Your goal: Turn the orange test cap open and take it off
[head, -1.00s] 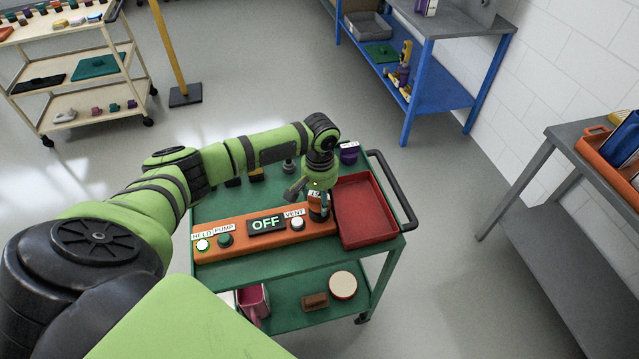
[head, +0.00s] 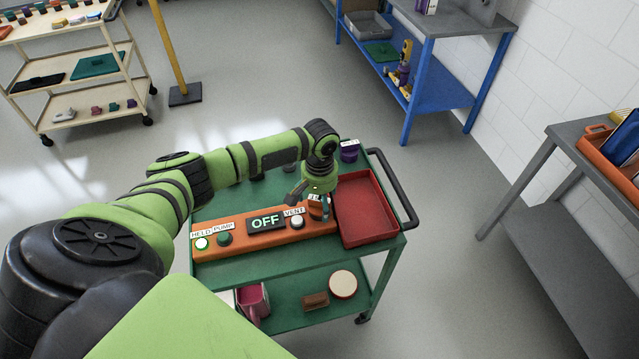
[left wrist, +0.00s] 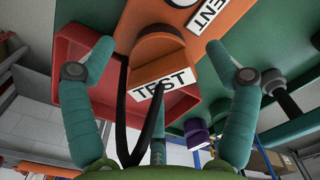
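The orange test cap (left wrist: 160,50) shows in the left wrist view, with a white TEST label (left wrist: 160,84) by it. It belongs to the right end of the orange panel (head: 262,240) on the green cart. My left gripper (head: 318,203) is over that end and hides most of the cap in the head view. In the left wrist view the teal fingers of my left gripper (left wrist: 158,52) are spread wide, one on each side of the cap, with visible gaps. Black strips cross in front of the label; I cannot tell what they are. My right gripper is not in view.
The panel bears a lit HELD lamp (head: 202,243), a PUMP button (head: 225,239), an OFF display (head: 266,222) and a VENT button (head: 297,223). An empty-looking red tray (head: 366,238) sits just right of the panel. A purple item (head: 349,150) stands behind it.

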